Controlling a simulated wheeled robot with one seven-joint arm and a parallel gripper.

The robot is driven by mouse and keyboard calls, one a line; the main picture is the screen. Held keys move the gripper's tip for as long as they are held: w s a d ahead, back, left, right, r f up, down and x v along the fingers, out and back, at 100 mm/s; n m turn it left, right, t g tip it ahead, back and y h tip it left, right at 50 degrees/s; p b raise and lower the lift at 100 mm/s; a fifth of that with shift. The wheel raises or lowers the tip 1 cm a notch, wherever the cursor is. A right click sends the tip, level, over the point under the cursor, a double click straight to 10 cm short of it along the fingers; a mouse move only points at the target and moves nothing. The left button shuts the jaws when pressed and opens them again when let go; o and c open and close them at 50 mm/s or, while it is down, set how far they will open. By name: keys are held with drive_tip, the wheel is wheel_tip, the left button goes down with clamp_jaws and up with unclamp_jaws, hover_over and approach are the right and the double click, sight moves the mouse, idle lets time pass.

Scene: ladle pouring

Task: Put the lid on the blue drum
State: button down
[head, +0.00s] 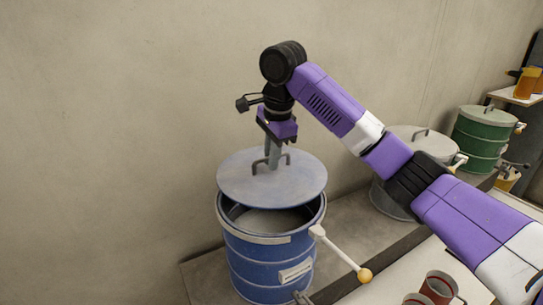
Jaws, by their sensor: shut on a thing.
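The blue drum (265,258) stands at lower centre by the wall, its front rim and part of its open mouth in sight. My gripper (272,163) points down and is shut on the lid's handle (286,158). Whether the lid's back edge touches the drum's rim is hidden.
A white lever with an orange ball (365,275) sticks out from the drum's right side. A lidded grey drum (388,201) and a green drum (482,138) stand to the right. Red-rimmed cups (439,287) stand on the pale table at lower right. A bare wall is close behind.

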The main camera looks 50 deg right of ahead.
sight(271, 175)
drive_tip(key=shift+f+b, duration=2.6)
drive_tip(key=shift+b, duration=0.7)
drive_tip(key=shift+a+f, duration=0.1)
drive_tip(key=shift+f, duration=0.55)
drive_tip(key=shift+f+p, duration=0.45)
drive_tip(key=shift+p, duration=0.1)
drive_tip(key=c, duration=1.4)
unclamp_jaws()
drive_tip(key=shift+s+a+r, duration=0.1)
drive_tip(key=shift+s+r, duration=0.15)
drive_tip(key=shift+r, duration=1)
drive_tip(key=shift+s+a+r, duration=0.1)
drive_tip(key=shift+s+r, duration=0.15)
drive_tip(key=shift+r, duration=1.05)
drive_tip(key=shift+s+r, duration=0.25)
drive_tip(key=shift+r, duration=1)
